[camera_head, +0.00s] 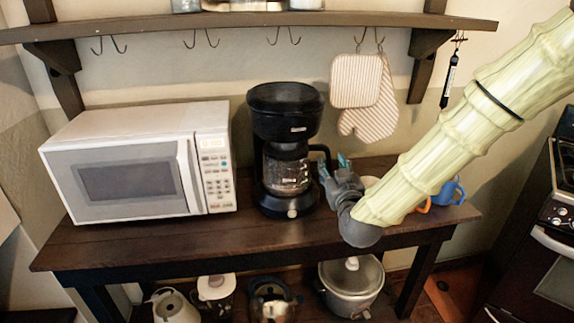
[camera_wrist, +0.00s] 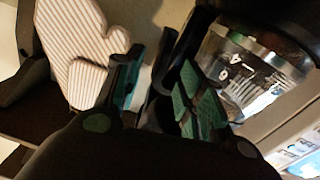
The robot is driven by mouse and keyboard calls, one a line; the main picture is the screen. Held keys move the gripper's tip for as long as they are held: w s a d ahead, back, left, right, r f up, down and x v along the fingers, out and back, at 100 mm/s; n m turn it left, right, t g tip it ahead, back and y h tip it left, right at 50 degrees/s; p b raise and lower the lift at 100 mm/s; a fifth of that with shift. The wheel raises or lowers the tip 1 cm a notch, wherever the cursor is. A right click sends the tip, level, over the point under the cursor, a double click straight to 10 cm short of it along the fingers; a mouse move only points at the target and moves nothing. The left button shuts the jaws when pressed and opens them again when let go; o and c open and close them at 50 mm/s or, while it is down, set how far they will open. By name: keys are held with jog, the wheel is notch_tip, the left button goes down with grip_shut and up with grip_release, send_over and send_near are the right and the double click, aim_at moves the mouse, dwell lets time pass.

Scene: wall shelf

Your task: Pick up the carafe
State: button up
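The carafe (camera_head: 287,174) is a clear glass pot with a black handle, seated in the black coffee maker (camera_head: 284,100) on the dark wooden table. Its glass also shows at the right in the wrist view (camera_wrist: 238,72). My gripper (camera_head: 336,168) is at the carafe's right side, by the handle. In the wrist view my gripper's green-padded fingers (camera_wrist: 160,88) are apart. A black bar that looks like the handle lies between them, nearer the right finger, with a gap to the left finger. Whether the right finger touches it I cannot tell.
A white microwave (camera_head: 140,165) stands left of the coffee maker. A blue mug (camera_head: 450,191) is behind my arm at the right. A striped mitt (camera_head: 371,112) and pot holder (camera_head: 356,80) hang above. Several appliances, including a slow cooker (camera_head: 352,284), stand below the tabletop.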

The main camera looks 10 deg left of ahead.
aim_at(329, 160)
jog(key=shift+w+a+r, duration=0.15)
jog(key=shift+w, duration=0.25)
jog(key=shift+p+x, duration=0.5)
jog(key=shift+x, duration=1.55)
grip_shut()
jog(key=shift+w, duration=0.1)
